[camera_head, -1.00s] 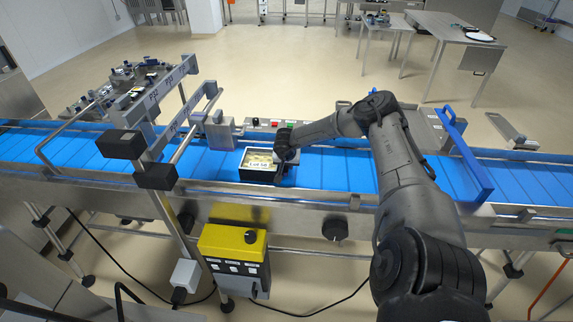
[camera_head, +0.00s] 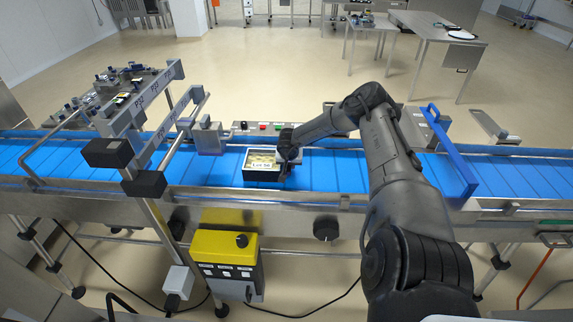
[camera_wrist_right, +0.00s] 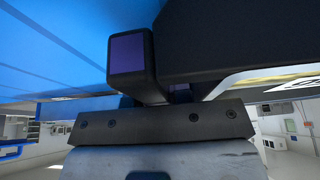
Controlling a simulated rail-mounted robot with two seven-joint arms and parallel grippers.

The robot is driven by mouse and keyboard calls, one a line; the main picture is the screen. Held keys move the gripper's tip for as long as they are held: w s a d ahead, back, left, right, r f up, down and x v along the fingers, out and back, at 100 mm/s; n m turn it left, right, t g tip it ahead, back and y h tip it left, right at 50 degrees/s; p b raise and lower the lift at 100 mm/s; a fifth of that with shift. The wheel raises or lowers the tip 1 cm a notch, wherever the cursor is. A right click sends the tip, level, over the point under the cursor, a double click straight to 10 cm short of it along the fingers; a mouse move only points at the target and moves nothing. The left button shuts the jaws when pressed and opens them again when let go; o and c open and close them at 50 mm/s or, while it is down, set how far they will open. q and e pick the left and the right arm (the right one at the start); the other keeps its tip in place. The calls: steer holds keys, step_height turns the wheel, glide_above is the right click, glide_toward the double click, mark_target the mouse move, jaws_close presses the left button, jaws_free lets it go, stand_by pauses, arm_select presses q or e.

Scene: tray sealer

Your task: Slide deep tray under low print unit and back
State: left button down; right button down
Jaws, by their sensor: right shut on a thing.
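The deep tray (camera_head: 262,174) is dark, with a printed "Lot" label and yellowish contents on top. It sits on the blue belt, to the right of the print unit (camera_head: 146,183), whose frame and bars cross the belt. My right gripper (camera_head: 287,158) is shut on the tray's right side. In the right wrist view a finger with a purple pad (camera_wrist_right: 128,56) stands by the tray's dark wall (camera_wrist_right: 235,40), and the other finger is mostly hidden. My left gripper is not in view.
A blue guard bar (camera_head: 450,155) spans the belt on the right. A yellow control box (camera_head: 225,247) hangs at the front. A grey block (camera_head: 208,138) stands at the belt's far side, near the tray. The belt between tray and print unit is clear.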

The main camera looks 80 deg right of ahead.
steer(key=c, duration=1)
jaws_free()
steer(key=shift+s, duration=0.1)
steer(key=shift+o, duration=0.2)
steer(key=v, duration=1.2)
steer(key=shift+d+r, duration=0.1)
steer(key=shift+r, duration=0.15)
steer(key=shift+v, duration=0.75)
